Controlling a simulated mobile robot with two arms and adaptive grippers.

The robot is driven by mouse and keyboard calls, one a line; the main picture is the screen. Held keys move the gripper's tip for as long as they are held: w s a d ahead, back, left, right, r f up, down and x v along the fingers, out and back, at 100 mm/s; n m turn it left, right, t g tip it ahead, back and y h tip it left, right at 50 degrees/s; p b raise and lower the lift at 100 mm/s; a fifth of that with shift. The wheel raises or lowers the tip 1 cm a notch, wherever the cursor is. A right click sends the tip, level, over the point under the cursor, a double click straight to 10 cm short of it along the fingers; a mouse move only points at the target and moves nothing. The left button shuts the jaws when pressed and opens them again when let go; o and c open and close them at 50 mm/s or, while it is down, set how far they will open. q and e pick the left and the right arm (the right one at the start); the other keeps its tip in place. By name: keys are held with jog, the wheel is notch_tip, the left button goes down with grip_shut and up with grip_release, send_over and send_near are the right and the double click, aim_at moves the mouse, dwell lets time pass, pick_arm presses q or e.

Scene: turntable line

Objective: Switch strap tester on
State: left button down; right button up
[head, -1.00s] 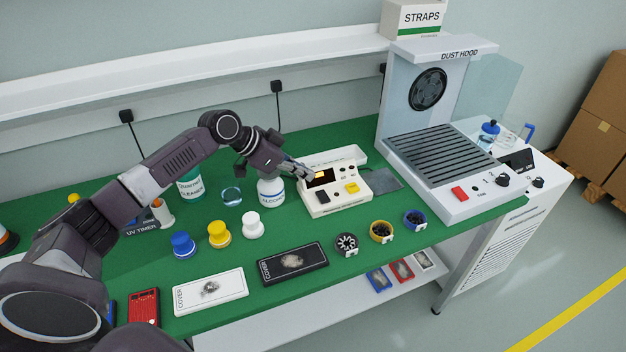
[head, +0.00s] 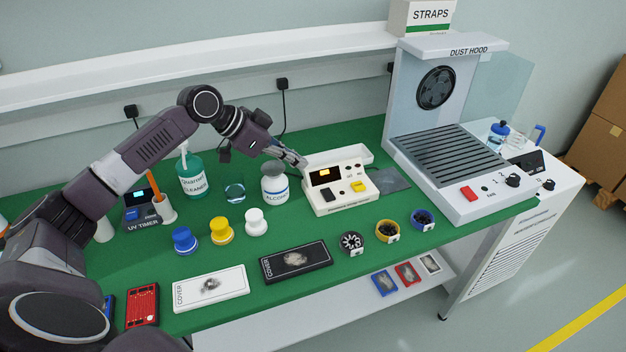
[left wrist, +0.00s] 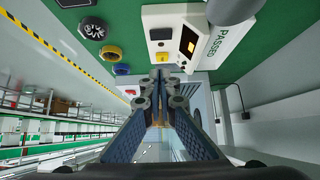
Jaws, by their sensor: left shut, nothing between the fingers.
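The strap tester (head: 337,206) is a white box on the green bench top, with a dark display (head: 325,176) that glows orange. Its front has a black switch (head: 327,195) and a yellow key (head: 358,187). My left gripper (head: 303,163) is shut and empty, just left of the tester's upper left corner and apparently above the bench. In the left wrist view, the shut fingertips (left wrist: 167,84) are in front of the tester (left wrist: 163,12); the lit display (left wrist: 188,42) and black switch (left wrist: 160,33) show there. Whether the fingers touch the tester cannot be told. My right gripper is out of view.
The alcohol bottle (head: 274,187) stands close left of the tester. The dust hood (head: 475,208) is to its right, a grey mat (head: 390,179) between. Several cups and capped jars, a black cover (head: 296,262) and a white cover (head: 210,289) lie in front.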

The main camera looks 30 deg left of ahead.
pick_arm(q)
jog(key=shift+s+d+b, duration=0.25)
jog(key=shift+b, duration=0.3)
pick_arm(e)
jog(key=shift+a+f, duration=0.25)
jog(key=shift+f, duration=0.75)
pick_arm(q)
jog(key=shift+r, duration=0.1)
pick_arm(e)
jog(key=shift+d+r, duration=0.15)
pick_arm(q)
jog(key=shift+w+a+r+p, duration=0.2)
jog(key=shift+w+a+p, duration=0.35)
jog(key=shift+p, duration=0.2)
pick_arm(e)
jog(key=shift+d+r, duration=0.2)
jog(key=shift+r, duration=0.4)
